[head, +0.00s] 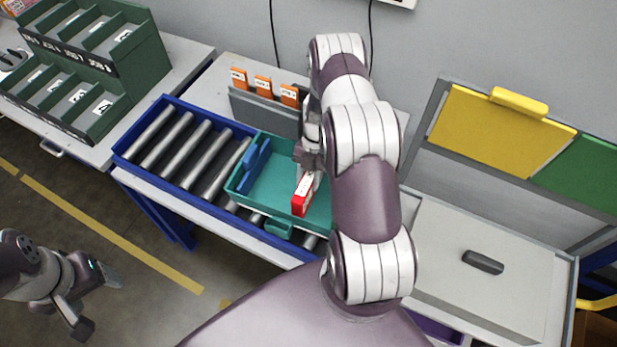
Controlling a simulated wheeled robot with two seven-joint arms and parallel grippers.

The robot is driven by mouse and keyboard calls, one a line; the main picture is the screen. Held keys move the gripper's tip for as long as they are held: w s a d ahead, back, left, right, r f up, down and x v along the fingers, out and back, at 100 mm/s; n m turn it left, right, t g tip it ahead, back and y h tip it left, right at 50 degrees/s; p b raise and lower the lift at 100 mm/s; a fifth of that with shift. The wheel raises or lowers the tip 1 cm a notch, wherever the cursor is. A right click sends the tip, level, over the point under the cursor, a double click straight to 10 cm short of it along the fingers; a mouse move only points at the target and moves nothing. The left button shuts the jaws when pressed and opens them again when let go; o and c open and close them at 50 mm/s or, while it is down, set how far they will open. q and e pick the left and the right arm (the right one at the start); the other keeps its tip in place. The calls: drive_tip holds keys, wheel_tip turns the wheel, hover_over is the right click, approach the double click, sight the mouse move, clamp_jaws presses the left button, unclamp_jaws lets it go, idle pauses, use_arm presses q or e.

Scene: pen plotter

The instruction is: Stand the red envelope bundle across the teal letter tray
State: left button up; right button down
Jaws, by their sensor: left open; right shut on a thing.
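The red envelope bundle (302,196) has a white top face and a red end. It is in the head view, over or inside the right part of the teal letter tray (270,184). I cannot tell whether it touches the tray floor. My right gripper (309,170) is shut on the bundle from above, and my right arm hides the tray's right end. A blue bundle (256,157) stands in the tray's left part. My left gripper (98,302) is open and empty, low at the left over the floor, away from the tray.
The tray rests on a blue-framed roller conveyor (196,150). A grey rack with orange tabs (263,85) stands behind it. A green sorting shelf (90,60) is at the far left.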

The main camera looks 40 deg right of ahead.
drive_tip(key=c, duration=0.7)
unclamp_jaws()
drive_tip(key=shift+w+d+f, duration=0.1)
drive_tip(key=shift+w+f, duration=0.05)
drive_tip(key=shift+f, duration=0.05)
